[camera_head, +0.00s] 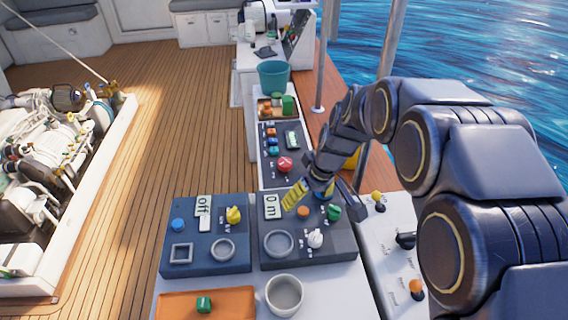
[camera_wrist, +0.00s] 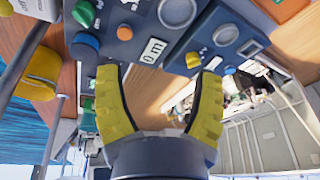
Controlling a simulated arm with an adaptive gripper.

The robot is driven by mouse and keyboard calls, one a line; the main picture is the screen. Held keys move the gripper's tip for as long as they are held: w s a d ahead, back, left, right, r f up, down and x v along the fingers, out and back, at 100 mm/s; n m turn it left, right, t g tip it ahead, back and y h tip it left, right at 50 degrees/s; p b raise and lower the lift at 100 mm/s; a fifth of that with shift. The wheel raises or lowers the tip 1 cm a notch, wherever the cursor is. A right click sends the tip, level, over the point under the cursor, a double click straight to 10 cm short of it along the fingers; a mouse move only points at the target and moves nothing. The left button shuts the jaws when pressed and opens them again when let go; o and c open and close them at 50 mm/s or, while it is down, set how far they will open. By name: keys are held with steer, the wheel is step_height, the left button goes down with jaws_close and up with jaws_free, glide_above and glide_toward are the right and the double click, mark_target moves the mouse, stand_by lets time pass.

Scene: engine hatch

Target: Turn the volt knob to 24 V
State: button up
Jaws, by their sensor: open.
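Two dark panels stand side by side, and no volt marking or 24 V is legible. The right panel (camera_head: 335,255) has a "0 m" display (camera_head: 270,206), a green knob (camera_head: 334,212), a white knob (camera_head: 315,239) and an orange button (camera_head: 303,211). The left panel (camera_head: 205,263) has an "off" display (camera_head: 203,207), a yellow knob (camera_head: 233,214) and a blue button (camera_head: 178,224). My gripper (camera_head: 308,195) is open and empty above the right panel's far edge. In the wrist view my gripper (camera_wrist: 160,80) has its yellow fingers spread; a blue knob (camera_wrist: 84,45) lies beside the left finger.
A farther panel (camera_head: 272,173) carries a red knob (camera_head: 285,164). Beyond it are a tray of blocks (camera_head: 262,117) and a teal bucket (camera_head: 273,75). A white cup (camera_head: 284,296) and an orange mat (camera_head: 235,303) lie in front. A white lever panel (camera_head: 385,235) is at right.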

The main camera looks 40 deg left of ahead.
mark_target(234, 212)
steer(key=s+a+f+n, duration=0.1)
steer(key=a+f, duration=0.2)
steer(key=a, duration=0.2)
steer(key=s+a+f+n+y, duration=0.1)
steer(key=s+a+f+n, duration=0.1)
steer(key=a, duration=0.4)
steer(key=s+a+f+n, duration=0.1)
steer(key=a+f, duration=0.3)
steer(key=a, duration=0.1)
steer(key=shift+s+a+f+n+y, duration=0.2)
steer(key=shift+s+f+n+y, duration=0.1)
steer(key=shift+n, duration=0.1)
steer(key=shift+x, duration=3.8)
steer(key=shift+d, duration=0.1)
steer(key=c, duration=1.1)
